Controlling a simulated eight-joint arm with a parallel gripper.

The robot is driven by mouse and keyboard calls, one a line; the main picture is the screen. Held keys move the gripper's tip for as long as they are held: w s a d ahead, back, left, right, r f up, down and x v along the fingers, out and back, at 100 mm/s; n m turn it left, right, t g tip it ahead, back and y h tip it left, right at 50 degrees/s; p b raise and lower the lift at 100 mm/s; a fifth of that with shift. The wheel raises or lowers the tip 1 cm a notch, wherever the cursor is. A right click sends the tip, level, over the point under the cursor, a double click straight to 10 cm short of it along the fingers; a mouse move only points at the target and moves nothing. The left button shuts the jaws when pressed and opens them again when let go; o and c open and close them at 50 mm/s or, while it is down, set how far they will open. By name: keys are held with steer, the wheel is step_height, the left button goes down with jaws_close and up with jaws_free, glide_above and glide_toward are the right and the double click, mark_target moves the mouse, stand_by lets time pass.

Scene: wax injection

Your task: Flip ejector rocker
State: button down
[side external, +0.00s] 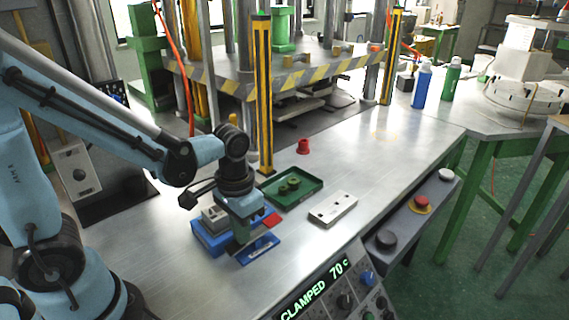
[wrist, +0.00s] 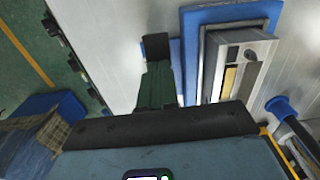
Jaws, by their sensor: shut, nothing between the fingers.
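My gripper (side external: 243,240) points down over the bench beside a grey metal block in a blue tray. In the wrist view my gripper's dark green fingers (wrist: 157,75) are together, with nothing visible between them. The grey block (wrist: 240,70) stands just right of the fingers and has a slot with pale and dark parts inside. The blue tray (wrist: 228,13) surrounds its base. I cannot clearly pick out the ejector rocker. A white box with a small dark fitting (side external: 75,170) stands at the left and may carry it.
A small blue plate (side external: 258,249) lies in front of the gripper. A green tray (side external: 309,183) with round parts, a grey plate with holes (side external: 334,208) and a red cup (side external: 303,146) are on the bench. A control panel (side external: 340,288) is at the front edge.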

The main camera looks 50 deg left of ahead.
step_height(320, 180, up, 7)
stand_by(1.0)
steer(key=t, duration=0.2)
steer(key=a+r+t, duration=0.1)
steer(key=t, duration=0.1)
steer(key=a+r+t, duration=0.1)
steer(key=t, duration=0.2)
steer(key=shift+w+a+r, duration=0.1)
steer(key=shift+w+r, duration=0.05)
steer(key=shift+w, duration=0.15)
stand_by(0.9)
